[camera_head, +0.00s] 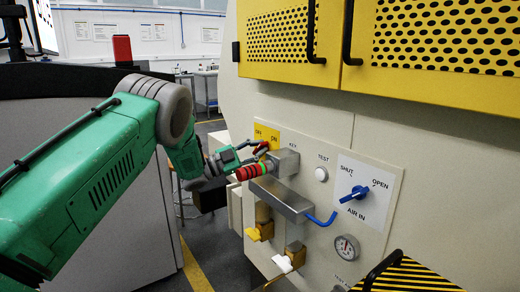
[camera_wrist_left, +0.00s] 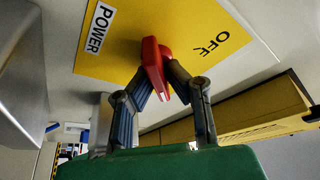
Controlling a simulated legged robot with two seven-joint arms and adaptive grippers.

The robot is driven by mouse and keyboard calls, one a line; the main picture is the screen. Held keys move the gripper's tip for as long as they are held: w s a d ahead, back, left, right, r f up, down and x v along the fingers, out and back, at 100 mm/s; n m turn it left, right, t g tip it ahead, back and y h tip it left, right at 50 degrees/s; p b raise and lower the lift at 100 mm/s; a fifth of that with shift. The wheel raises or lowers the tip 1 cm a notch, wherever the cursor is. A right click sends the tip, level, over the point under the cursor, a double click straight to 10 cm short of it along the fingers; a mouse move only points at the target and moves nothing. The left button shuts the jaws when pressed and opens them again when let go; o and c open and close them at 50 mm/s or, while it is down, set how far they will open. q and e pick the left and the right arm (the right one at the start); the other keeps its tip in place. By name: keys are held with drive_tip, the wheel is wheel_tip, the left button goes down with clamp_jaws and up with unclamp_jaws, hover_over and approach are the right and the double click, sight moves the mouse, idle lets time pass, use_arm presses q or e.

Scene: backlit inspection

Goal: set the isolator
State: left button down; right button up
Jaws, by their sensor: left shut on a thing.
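The isolator is a red handle (camera_wrist_left: 153,62) on a yellow plate (camera_wrist_left: 105,55), which reads OFF and POWER in the wrist view. In the head view the plate (camera_head: 266,132) shows OFF on its left and ON on its right. My left gripper (camera_wrist_left: 161,80) is shut on the red handle, one finger on each side near its end. In the head view the left gripper (camera_head: 256,150) covers part of the handle, so its exact pointing is hard to tell there. My right gripper is not in view.
Yellow perforated doors (camera_head: 445,35) overhang the panel.

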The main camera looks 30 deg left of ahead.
use_arm(q)
drive_tip(key=shift+s+f+m, duration=0.1)
drive_tip(key=shift+f+m, duration=0.2)
drive_tip(key=shift+f, duration=0.05)
drive_tip(key=c, duration=1.7)
unclamp_jaws()
drive_tip(key=shift+o, duration=0.4)
drive_tip(key=shift+a+r, duration=0.1)
drive_tip(key=shift+a, duration=0.05)
drive_tip(key=v, duration=1.2)
drive_tip(key=shift+a, duration=0.15)
